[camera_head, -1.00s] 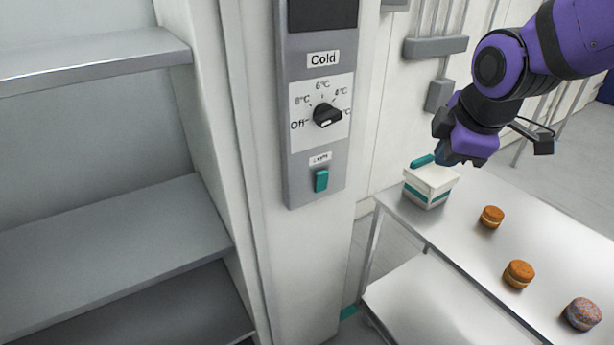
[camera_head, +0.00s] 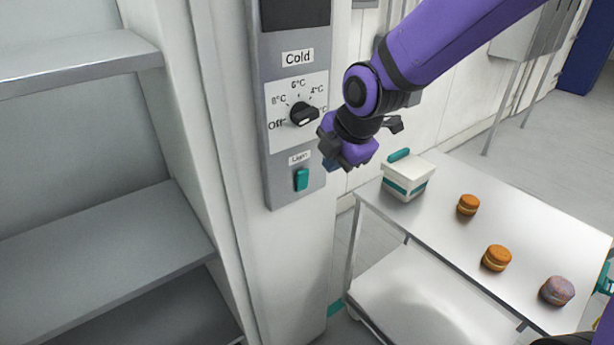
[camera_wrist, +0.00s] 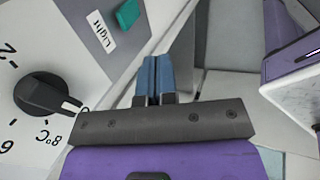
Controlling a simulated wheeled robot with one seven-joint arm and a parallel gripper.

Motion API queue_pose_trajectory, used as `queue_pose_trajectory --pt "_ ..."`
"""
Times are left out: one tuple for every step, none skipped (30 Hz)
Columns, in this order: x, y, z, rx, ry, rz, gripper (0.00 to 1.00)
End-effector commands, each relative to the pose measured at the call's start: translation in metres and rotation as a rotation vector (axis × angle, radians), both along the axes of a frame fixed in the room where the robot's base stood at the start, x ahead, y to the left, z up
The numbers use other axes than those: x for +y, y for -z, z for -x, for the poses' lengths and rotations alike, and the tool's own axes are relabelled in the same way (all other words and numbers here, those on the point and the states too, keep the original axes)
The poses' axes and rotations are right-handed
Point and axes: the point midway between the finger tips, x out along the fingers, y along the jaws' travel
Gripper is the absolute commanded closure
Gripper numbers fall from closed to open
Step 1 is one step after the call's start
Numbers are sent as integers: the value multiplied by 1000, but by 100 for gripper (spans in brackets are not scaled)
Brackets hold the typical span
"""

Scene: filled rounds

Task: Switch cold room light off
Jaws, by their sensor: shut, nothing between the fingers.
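The teal light switch (camera_head: 301,180) sits low on the grey control panel (camera_head: 282,195), under a label reading "Light". It also shows at the top of the wrist view (camera_wrist: 127,14), ahead and to the left of the fingers. My gripper (camera_head: 331,164) is just right of the panel, a short way from the switch and apart from it. In the wrist view my blue fingers (camera_wrist: 156,75) are shut together with nothing between them. Whether the switch is pressed on or off I cannot tell.
A black temperature knob (camera_head: 304,115) is above the switch, beside my gripper. A steel table (camera_head: 440,225) at right holds a white box (camera_head: 408,178) and several round filled cakes (camera_head: 496,258). Empty shelves (camera_head: 110,240) are at left.

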Motion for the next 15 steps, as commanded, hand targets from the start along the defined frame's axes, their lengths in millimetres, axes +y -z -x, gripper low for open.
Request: queue_pose_trajectory --pt "0 2 0 1 0 0 100" --pt "1 3 -1 1 0 0 100" --pt "2 6 -2 1 -2 1 100" --pt "2 8 -3 2 -2 0 100" --pt "3 11 -3 4 -2 1 100" --pt "4 15 -5 3 -2 1 100" --pt "6 19 -6 3 -3 1 100" --pt "7 23 -7 4 -4 1 100" --pt "7 27 -9 4 -3 1 100" --pt "9 29 -10 3 -4 0 100" --pt "9 32 -11 2 -2 0 100" --pt "10 36 -13 3 -4 0 100" --pt "11 39 -14 3 -3 1 100" --pt "11 41 -15 3 -2 1 100" --pt "13 45 -16 3 -4 1 100"
